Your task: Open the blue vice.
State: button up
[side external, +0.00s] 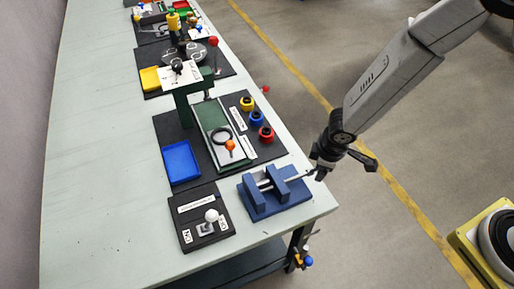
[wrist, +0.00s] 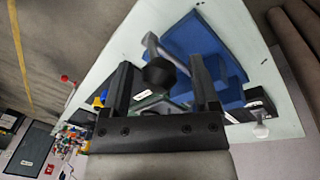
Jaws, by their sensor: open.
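The blue vice (side external: 257,200) sits at the table's near right corner, with a pale metal part showing between its blue blocks. It also fills the upper middle of the wrist view (wrist: 190,42). A pale rod (wrist: 152,45) runs along it there, close to a round black knob (wrist: 159,73). My gripper (side external: 317,173) is at the vice's right end, by the table edge. In the wrist view my gripper (wrist: 163,68) is open, and the black knob appears between its two fingers. Whether the fingers touch the knob cannot be told.
A black switch board with a white knob (side external: 211,216) lies left of the vice. Behind it are a blue tray (side external: 181,162), a green press (side external: 184,106) and several coloured knobs (side external: 257,118).

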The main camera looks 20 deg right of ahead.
jog(key=shift+r, duration=0.1)
jog(key=shift+s+a+r, duration=0.1)
jog(key=shift+s+r, duration=0.15)
jog(key=shift+r, duration=1)
jog(key=shift+s+r, duration=0.2)
jog(key=shift+r, duration=1.05)
jog(key=shift+s+a+r, duration=0.1)
jog(key=shift+s+r, duration=0.15)
jog(key=shift+r, duration=1)
jog(key=shift+c, duration=0.2)
jog(key=shift+w, duration=0.15)
jog(key=c, duration=0.7)
jog(key=shift+w+r, duration=0.1)
jog(key=shift+w, duration=0.2)
grip_shut()
jog(key=w+a+r+m+g, duration=0.3)
jog(key=w+r+m, duration=0.1)
jog(key=w, duration=0.4)
jog(key=shift+a+r+m+h, duration=0.2)
jog(key=shift+m+h, duration=0.1)
jog(key=shift+m, duration=0.2)
jog(key=shift+f, duration=0.1)
